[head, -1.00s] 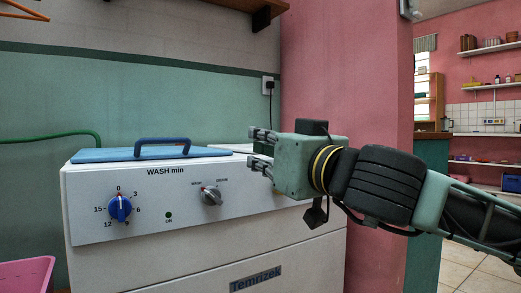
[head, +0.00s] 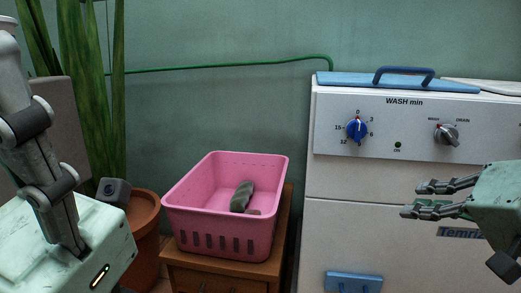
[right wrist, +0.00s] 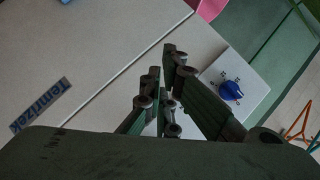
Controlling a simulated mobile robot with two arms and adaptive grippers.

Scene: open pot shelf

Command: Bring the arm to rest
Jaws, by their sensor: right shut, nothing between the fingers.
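My right gripper (head: 412,199) is at the right edge of the head view, in front of the washing machine (head: 340,235). It is shut and empty, with its fingers pointing left and clear of the control knobs. In the right wrist view the shut fingers (right wrist: 168,88) show against the machine's white front. My left gripper is not in view. Pale green and grey parts of my own body fill the lower left of the head view.
A pink basket (head: 228,222) with a grey-green item (head: 242,196) inside stands on a wooden stand (head: 220,278). A potted plant (head: 88,75) is at the left. The machine has a blue dial (head: 356,129), a grey knob (head: 447,135) and a blue lid handle (head: 404,71).

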